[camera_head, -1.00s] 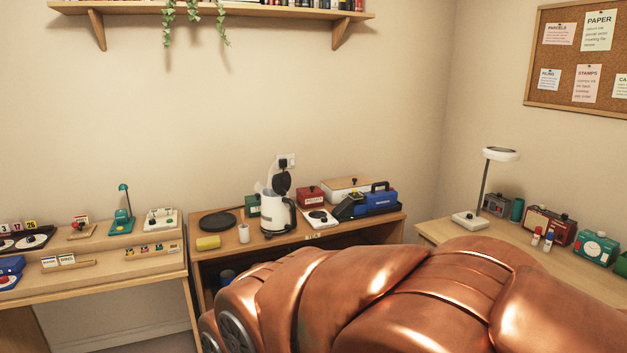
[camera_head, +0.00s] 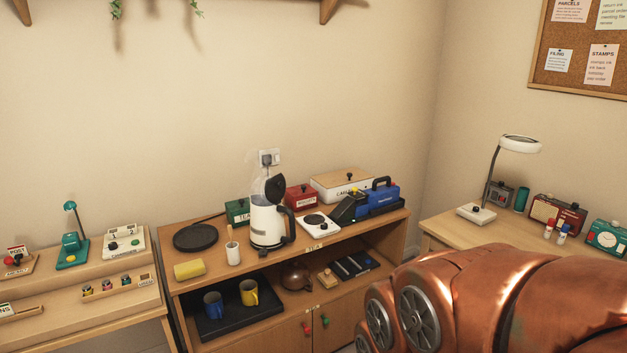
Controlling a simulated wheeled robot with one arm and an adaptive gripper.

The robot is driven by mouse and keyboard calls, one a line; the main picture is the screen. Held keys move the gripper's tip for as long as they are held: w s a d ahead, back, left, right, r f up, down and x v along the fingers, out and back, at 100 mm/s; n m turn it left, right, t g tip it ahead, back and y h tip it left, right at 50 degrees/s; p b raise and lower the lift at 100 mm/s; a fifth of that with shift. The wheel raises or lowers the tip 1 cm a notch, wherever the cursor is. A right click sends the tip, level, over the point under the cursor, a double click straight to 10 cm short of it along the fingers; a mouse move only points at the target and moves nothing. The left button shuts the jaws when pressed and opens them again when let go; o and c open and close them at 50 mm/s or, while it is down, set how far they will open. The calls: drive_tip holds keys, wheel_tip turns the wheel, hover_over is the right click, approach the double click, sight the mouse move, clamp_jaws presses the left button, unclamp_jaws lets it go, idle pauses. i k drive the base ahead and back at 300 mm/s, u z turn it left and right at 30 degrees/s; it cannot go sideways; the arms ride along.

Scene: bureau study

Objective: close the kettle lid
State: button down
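The kettle (camera_head: 267,224) is cream-white with a black handle on its right side and stands upright on top of the wooden cabinet. Its black lid (camera_head: 275,187) stands raised, tilted up above the kettle's mouth. Faint steam seems to rise above it. My copper-coloured arm fills the lower right of the view, well to the right of and nearer than the kettle. My gripper is outside the picture.
On the cabinet top (camera_head: 215,262) a black round plate (camera_head: 195,238), a yellow roll (camera_head: 189,270) and a white cup (camera_head: 232,253) lie left of the kettle. A green tin (camera_head: 237,211), red box (camera_head: 302,197), white scale-like device (camera_head: 318,225) and blue toolbox (camera_head: 381,197) crowd behind and right.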

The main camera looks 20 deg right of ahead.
sight(276, 187)
drive_tip(key=u, duration=0.1)
drive_tip(key=i, duration=0.95)
drive_tip(key=u, duration=0.5)
